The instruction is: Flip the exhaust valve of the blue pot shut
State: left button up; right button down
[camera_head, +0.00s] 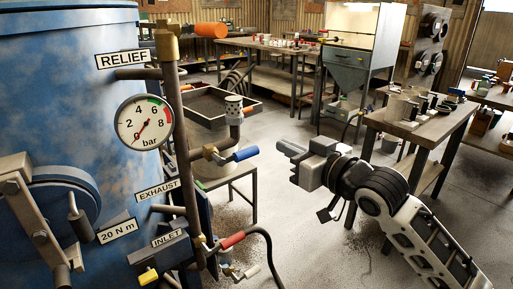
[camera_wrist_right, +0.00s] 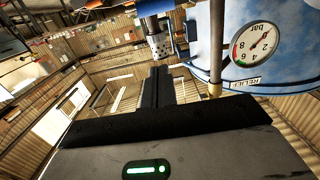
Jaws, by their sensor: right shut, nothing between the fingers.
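The blue pot (camera_head: 70,120) fills the left of the head view, with a pressure gauge (camera_head: 143,122) and an EXHAUST label (camera_head: 158,190). The exhaust valve's blue lever (camera_head: 240,155) sticks out to the right from a brass body on the side pipe, below a perforated silencer (camera_head: 234,108). My right gripper (camera_head: 284,150) is shut and empty, to the right of the lever's tip with a visible gap. In the right wrist view its fingers (camera_wrist_right: 156,88) are together, with the silencer (camera_wrist_right: 155,38) beyond them. My left gripper is out of view.
A red-handled valve (camera_head: 233,240) with a black hose sits low near the INLET label (camera_head: 168,238). A small stand (camera_head: 240,175) is behind the valve. A workbench (camera_head: 430,130) with parts stands at the right. Bare floor lies between them.

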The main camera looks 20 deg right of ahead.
send_over(257, 149)
jog(key=s, duration=0.4)
jog(key=f, duration=0.1)
jog(key=w+f, duration=0.1)
jog(key=f, duration=0.1)
jog(key=a+f, duration=0.1)
jog(key=shift+w+f+p, duration=0.15)
jog(key=shift+f+p, duration=0.05)
jog(key=shift+p, duration=0.15)
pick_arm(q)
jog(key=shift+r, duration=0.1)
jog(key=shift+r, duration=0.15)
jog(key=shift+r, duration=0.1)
pick_arm(e)
jog(key=shift+f, duration=0.15)
